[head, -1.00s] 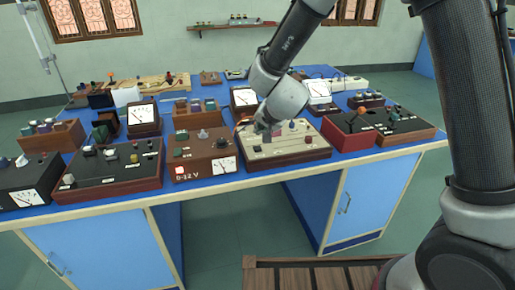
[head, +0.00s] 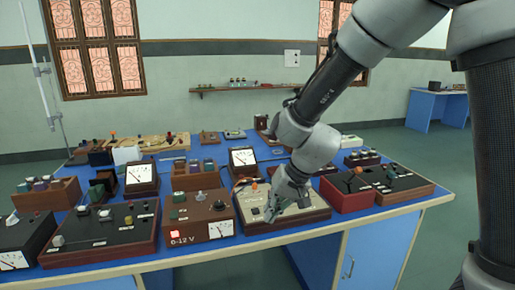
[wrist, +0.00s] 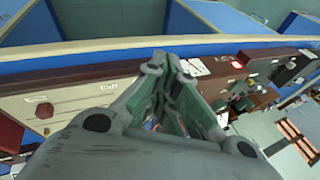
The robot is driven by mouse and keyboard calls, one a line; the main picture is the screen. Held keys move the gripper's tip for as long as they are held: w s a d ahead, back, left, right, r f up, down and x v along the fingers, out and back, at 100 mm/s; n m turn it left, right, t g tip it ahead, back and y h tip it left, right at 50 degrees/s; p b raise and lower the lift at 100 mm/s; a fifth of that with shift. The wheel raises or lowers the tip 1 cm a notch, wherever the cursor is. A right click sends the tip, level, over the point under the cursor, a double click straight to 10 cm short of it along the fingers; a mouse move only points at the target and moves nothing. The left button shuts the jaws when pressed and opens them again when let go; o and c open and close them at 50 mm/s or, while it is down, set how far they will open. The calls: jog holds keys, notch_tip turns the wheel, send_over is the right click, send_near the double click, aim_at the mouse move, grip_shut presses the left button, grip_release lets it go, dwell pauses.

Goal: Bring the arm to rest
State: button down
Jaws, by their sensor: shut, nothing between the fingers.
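My gripper (head: 270,215) hangs at the lower end of my arm in the head view, in front of the cream-topped panel box (head: 312,207) on the blue bench. The gripper hides part of that box, and I cannot tell how far it is above the surface. In the wrist view my gripper (wrist: 185,95) fills the lower middle with its fingers drawn together and nothing held. The cream box (wrist: 65,105) shows to its left there.
Meters (head: 141,176) and other instruments crowd the bench. A wall shelf (head: 240,90) is behind. Open air lies above the bench.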

jog(key=s+d+r+h, duration=0.1)
jog(key=s+d+r, duration=0.4)
jog(key=d, duration=0.6)
jog(key=s+d+r+t+h, duration=0.1)
jog(key=s+d+r+h, duration=0.1)
jog(key=s+d+r, duration=0.4)
jog(key=s+d+r+t+h, duration=0.1)
jog(key=s+d+r, duration=0.4)
jog(key=d, duration=1)
jog(key=shift+s+d+r+m+h, duration=0.15)
jog(key=shift+s+d+m+h, duration=0.2)
jog(key=shift+s, duration=0.7)
jog(key=shift+a, duration=0.1)
